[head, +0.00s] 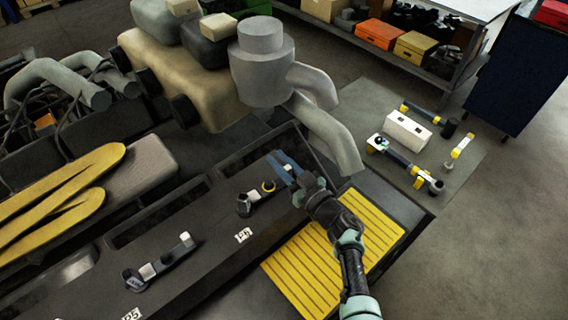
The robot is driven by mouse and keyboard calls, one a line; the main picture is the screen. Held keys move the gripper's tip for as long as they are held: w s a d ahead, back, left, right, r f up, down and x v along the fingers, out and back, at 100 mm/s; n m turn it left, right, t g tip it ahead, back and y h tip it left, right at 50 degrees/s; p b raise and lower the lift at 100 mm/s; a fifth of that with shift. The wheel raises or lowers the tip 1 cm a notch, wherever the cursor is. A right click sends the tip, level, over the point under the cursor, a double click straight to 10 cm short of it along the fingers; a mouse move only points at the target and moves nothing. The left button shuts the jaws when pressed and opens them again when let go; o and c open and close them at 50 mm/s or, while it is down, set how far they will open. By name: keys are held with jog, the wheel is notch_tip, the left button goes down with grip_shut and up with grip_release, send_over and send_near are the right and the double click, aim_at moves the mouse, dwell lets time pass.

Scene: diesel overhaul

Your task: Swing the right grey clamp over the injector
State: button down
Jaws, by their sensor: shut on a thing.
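The right grey clamp (253,197) is on the dark engine top, left of my gripper, with a dark part at its left end. The injector with a yellow ring (268,186) is beside it, on the side toward my gripper. My gripper (280,162) has blue fingers and is shut on the pale end of the right clamp (287,169). The fingers hide part of that end. From this angle I cannot tell whether the clamp lies over the injector. A second, similar clamp (148,270) with a pale end block sits further left.
A thick grey pipe (330,140) curves down just behind my gripper. A yellow ribbed step (335,250) is under my arm. White number plates (243,235) mark the engine top. Tools and a white box (407,130) lie on a floor mat at right.

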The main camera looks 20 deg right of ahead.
jog(key=shift+w+a+n+y+b, duration=0.15)
jog(key=shift+n+y+b, duration=0.25)
jog(key=shift+y, duration=0.2)
jog(key=shift+a+g, duration=0.1)
jog(key=shift+g, duration=0.2)
jog(key=c, duration=0.8)
grip_release()
jog(key=shift+w, duration=0.1)
jog(key=shift+o, duration=0.2)
jog(key=p+v, duration=0.3)
jog(key=v, duration=1)
